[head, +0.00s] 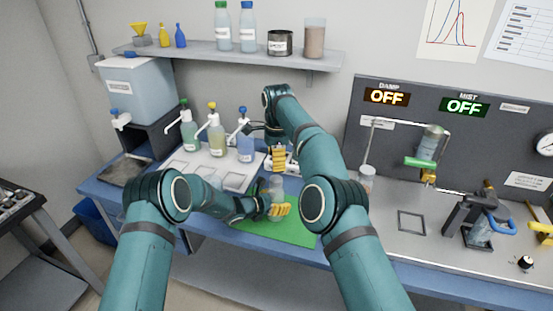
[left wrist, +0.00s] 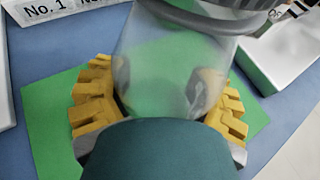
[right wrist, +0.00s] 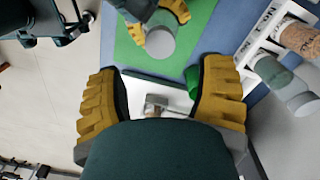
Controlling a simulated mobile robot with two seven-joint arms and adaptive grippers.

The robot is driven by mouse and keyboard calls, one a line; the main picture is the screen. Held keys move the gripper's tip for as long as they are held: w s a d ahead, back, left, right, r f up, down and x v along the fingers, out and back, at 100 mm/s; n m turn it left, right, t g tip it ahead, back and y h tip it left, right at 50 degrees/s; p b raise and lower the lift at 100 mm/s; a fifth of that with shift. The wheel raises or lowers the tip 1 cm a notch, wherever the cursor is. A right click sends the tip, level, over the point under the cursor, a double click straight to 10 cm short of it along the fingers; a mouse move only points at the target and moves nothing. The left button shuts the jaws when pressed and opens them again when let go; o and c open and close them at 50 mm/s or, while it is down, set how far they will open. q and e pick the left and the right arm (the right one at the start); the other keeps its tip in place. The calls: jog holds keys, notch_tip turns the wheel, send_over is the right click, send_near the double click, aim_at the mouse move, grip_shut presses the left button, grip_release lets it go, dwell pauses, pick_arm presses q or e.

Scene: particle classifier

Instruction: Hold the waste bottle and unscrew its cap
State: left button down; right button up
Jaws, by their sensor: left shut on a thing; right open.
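The waste bottle (head: 277,189) is a clear container above the green mat (head: 250,232) on the blue bench. My left gripper (head: 277,210) is shut on it, with yellow finger pads on both sides. In the left wrist view the clear bottle body (left wrist: 165,65) fills the space between the pads, and a grey band crosses its upper end. My right gripper (head: 278,157) is open and empty, above and apart from the bottle. In the right wrist view the bottle's round grey end (right wrist: 160,43) lies beyond the fingers; I cannot tell whether it is the cap.
Several wash bottles (head: 215,140) stand on a white tray left of and behind the right gripper. A jar (head: 367,178) stands right of my right arm. A clamp stand (head: 475,215) and a panel with OFF displays (head: 415,110) are at the right.

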aim_at(276, 179)
jog(key=shift+m, duration=0.4)
jog(key=shift+f, duration=0.25)
jog(key=shift+s+f, duration=0.1)
jog(key=shift+f, duration=3.55)
jog(key=shift+c, duration=0.2)
grip_shut()
